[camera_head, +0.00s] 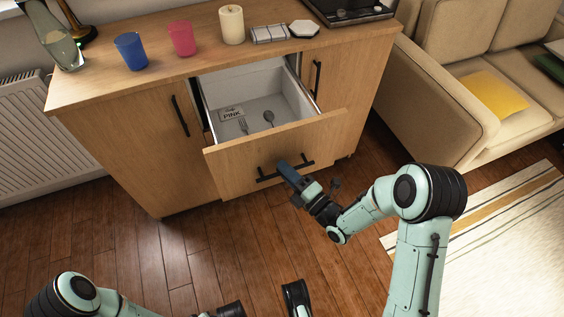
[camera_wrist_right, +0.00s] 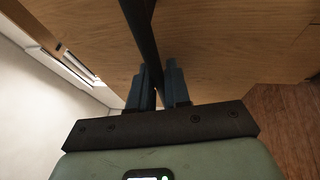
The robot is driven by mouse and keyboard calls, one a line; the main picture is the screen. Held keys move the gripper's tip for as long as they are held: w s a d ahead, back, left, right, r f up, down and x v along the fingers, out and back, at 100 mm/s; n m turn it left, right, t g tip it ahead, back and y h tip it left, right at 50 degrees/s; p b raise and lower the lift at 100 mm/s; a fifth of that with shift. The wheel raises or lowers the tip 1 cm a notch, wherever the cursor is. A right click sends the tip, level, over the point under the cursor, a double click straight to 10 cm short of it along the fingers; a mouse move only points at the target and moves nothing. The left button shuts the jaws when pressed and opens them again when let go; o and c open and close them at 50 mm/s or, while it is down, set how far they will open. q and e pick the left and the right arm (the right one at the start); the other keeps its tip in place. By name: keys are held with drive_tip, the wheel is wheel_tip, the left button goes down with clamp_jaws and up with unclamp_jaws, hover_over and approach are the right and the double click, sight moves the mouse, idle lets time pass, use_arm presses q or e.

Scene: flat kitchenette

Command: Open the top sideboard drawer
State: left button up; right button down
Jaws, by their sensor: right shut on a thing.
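The top sideboard drawer (camera_head: 235,160) is pulled out, its white inside showing. A fork (camera_head: 243,126), a spoon (camera_head: 269,117) and a card reading PINK (camera_head: 231,114) lie in it. Its black bar handle (camera_head: 267,178) runs across the wooden front. My right gripper (camera_head: 286,170) is shut on the handle; in the right wrist view the dark bar (camera_wrist_right: 141,28) runs between the fingers (camera_wrist_right: 158,85). My left gripper (camera_head: 297,298) is partly in view at the bottom edge, away from the sideboard; its jaw opening is unclear.
On the sideboard top (camera_head: 100,85) stand a blue cup (camera_head: 131,51), a pink cup (camera_head: 181,38), a candle (camera_head: 231,24) and a glass vase (camera_head: 58,45). A radiator (camera_head: 35,140) is at left, a sofa (camera_head: 440,105) at right. Wooden floor (camera_head: 190,255) before the drawer is clear.

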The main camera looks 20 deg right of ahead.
use_arm(q)
drive_tip(key=shift+s, duration=0.15)
use_arm(e)
drive_tip(key=shift+s, duration=0.5)
drive_tip(key=c, duration=1.4)
unclamp_jaws()
drive_tip(key=shift+c, duration=0.2)
use_arm(q)
drive_tip(key=shift+w+d+r, duration=0.1)
drive_tip(key=shift+w+r, duration=0.35)
drive_tip(key=shift+w, duration=0.15)
use_arm(e)
drive_tip(key=v, duration=1.3)
drive_tip(key=shift+d, duration=0.15)
use_arm(q)
drive_tip(key=shift+p, duration=0.3)
use_arm(e)
drive_tip(key=shift+s, duration=0.15)
